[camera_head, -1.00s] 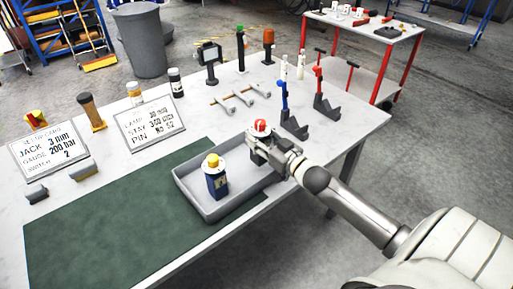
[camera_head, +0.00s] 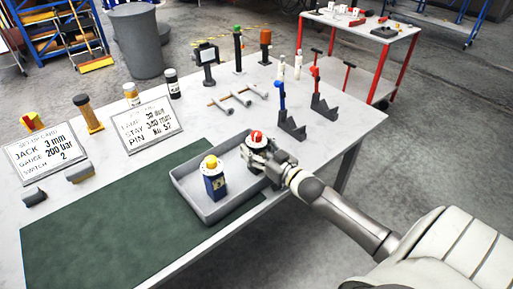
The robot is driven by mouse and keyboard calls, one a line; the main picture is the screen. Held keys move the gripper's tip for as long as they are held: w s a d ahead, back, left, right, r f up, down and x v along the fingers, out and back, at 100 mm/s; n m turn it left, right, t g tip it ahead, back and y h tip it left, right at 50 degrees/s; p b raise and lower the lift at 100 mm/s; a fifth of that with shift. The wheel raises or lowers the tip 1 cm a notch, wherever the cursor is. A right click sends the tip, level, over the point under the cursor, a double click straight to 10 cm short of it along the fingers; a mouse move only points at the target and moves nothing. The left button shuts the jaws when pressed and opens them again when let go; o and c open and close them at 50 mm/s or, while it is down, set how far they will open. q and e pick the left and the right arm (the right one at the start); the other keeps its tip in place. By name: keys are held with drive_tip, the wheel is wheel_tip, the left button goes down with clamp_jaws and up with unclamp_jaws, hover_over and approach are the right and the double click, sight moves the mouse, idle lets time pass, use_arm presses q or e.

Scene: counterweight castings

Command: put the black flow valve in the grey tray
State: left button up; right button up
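The grey tray (camera_head: 203,214) sits at the table's front edge, partly over a green mat. A blue block-shaped part with a yellow knob (camera_head: 214,184) stands upright in its left half. My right gripper (camera_head: 262,158) is at the tray's back right corner, with its fingers around a part with a red knob and pale collar (camera_head: 256,137). The part's body is dark where it shows and mostly hidden by the fingers. I cannot tell whether it touches the tray floor. My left gripper is not in view.
Two sign plates (camera_head: 147,126) and several bottles are at left. The green mat (camera_head: 105,225) is clear.

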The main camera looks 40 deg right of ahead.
drive_tip(key=shift+s, duration=0.1)
drive_tip(key=s+d+b, duration=0.1)
drive_tip(key=s, duration=1)
drive_tip(key=shift+s+d, duration=0.2)
drive_tip(key=shift+s, duration=0.15)
drive_tip(key=shift+r, duration=0.1)
